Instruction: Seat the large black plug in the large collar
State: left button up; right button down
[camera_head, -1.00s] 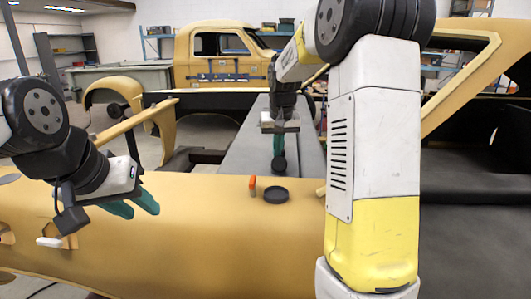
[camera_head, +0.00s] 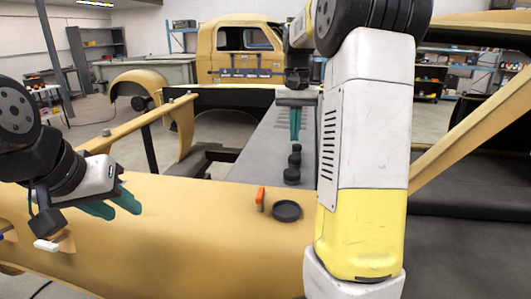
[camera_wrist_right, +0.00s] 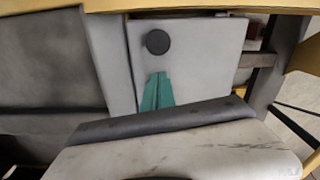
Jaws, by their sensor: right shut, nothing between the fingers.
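I cannot tell which is the large plug. A wide, low black round piece (camera_head: 286,211), seemingly the large collar, lies on the yellow shell. My right gripper (camera_head: 295,138) is above the far end of the row, pointing down, shut and empty. In the right wrist view its teal fingers (camera_wrist_right: 157,80) are together, with a black disc (camera_wrist_right: 157,41) beyond them. My left gripper (camera_head: 123,209) is open and empty at the left.
A small orange piece (camera_head: 260,198) stands upright just left of the collar on the yellow shell (camera_head: 190,225). A yellow bar (camera_head: 140,118) slants up at the left. A yellow truck cab (camera_head: 240,50) stands behind. The shell between left gripper and orange piece is clear.

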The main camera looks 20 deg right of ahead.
aim_at(293, 161)
notch_tip(293, 161, down, 10)
jog(key=shift+r, duration=0.1)
dwell(0.4)
